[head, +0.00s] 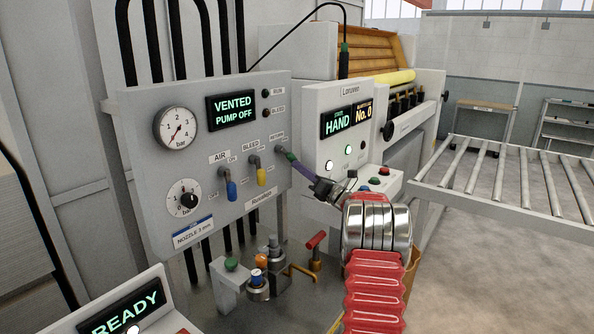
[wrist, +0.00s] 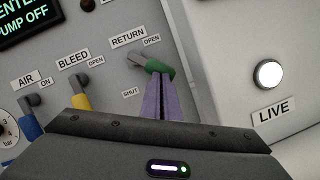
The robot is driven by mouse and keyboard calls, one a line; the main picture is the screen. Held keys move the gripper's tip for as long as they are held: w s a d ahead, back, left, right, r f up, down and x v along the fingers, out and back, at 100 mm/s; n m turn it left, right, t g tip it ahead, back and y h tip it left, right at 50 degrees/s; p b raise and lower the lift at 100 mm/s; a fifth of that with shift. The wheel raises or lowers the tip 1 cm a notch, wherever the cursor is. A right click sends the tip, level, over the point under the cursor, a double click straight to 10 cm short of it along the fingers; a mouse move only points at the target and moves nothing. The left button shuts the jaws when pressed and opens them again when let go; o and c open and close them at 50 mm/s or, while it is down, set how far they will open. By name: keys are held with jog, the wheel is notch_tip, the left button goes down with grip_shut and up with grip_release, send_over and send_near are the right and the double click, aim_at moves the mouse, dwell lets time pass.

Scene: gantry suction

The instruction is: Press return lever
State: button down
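The return lever (head: 289,155) is a green-handled lever on the grey panel's right side, under its RETURN label. In the wrist view the lever (wrist: 167,71) slants right and down from its pivot, with OPEN printed above right and SHUT below left. My gripper (head: 295,162) has purple fingers reaching up to the handle from the lower right. In the wrist view my gripper (wrist: 158,75) has its two fingers together, tips at the green handle. They look to be touching it, but the exact contact is unclear. The fingers hide part of the handle.
The blue AIR lever (head: 231,189) and yellow BLEED lever (head: 260,175) hang down left of the return lever. The panel display (head: 232,110) reads VENTED, PUMP OFF. A Loruven console (head: 321,101) stands close on the right. Fittings and a red-handled valve (head: 316,240) are below.

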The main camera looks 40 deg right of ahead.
jog(key=a+f+v, duration=0.1)
jog(key=a+v, duration=0.1)
jog(key=v, duration=1)
jog(key=shift+s, duration=0.2)
jog(key=shift+f, duration=0.1)
jog(key=a+m, duration=0.1)
jog(key=m, duration=0.1)
jog(key=a+m+g+h, duration=0.1)
jog(key=a+m, duration=0.1)
jog(key=m, duration=0.1)
jog(key=a+m+h, duration=0.1)
jog(key=m, duration=0.1)
jog(key=shift+s+a+r+m, duration=0.2)
jog(key=shift+r+m, duration=0.05)
jog(key=shift+m, duration=0.05)
jog(key=shift+w, duration=0.1)
